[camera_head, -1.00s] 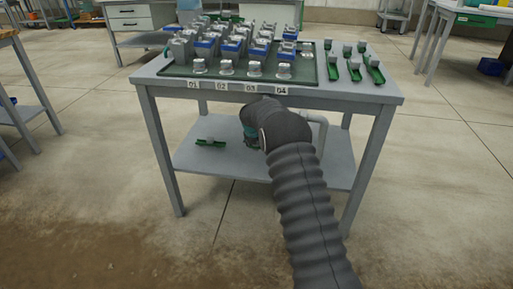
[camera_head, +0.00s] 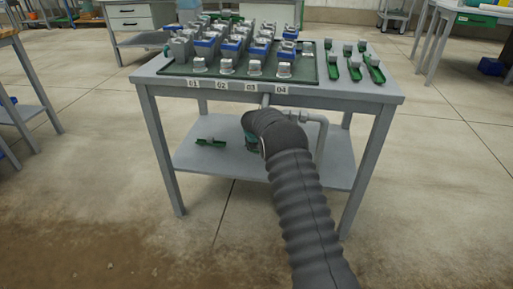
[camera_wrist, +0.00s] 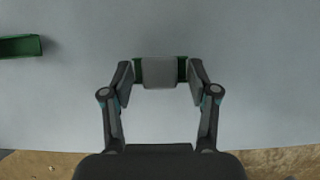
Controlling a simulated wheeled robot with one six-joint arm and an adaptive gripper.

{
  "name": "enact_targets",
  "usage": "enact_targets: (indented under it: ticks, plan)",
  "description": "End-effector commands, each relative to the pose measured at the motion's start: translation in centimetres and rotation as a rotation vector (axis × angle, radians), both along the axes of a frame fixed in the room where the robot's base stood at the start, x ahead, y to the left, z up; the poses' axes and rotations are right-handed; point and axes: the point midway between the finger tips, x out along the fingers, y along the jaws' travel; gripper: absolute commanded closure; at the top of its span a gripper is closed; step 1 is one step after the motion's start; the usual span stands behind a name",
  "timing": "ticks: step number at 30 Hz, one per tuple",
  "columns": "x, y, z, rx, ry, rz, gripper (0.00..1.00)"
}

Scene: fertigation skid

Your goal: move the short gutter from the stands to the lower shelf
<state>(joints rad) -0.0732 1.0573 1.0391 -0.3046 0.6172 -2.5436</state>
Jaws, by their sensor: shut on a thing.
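In the wrist view my gripper (camera_wrist: 160,72) is shut on a grey block in the middle of a short green gutter (camera_wrist: 182,69). Green ends of the gutter show on both sides of the block. The grey surface of the lower shelf (camera_wrist: 250,85) lies beneath; I cannot tell whether the gutter touches it. In the head view my gripper (camera_head: 252,143) is over the lower shelf (camera_head: 190,160), mostly hidden behind my arm.
Another green gutter (camera_head: 210,142) lies on the shelf to the left and also shows in the wrist view (camera_wrist: 20,46). Several gutters (camera_head: 354,70) stand at the tabletop's right. Table legs (camera_head: 368,170) and a grey pipe (camera_head: 321,135) flank my arm. The left front shelf is bare.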

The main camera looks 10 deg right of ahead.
Motion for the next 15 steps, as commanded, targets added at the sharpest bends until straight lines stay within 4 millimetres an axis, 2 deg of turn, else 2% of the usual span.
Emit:
enact_targets:
  ticks: [13, 14, 15]
  plan:
    - [-0.01, 0.00, -0.91, 0.000, 0.000, 0.000, 0.75]
    - [-0.01, 0.01, -0.92, 0.000, 0.000, 0.000, 0.33]
    - [-0.01, 0.01, -0.92, 0.000, 0.000, 0.000, 0.23]
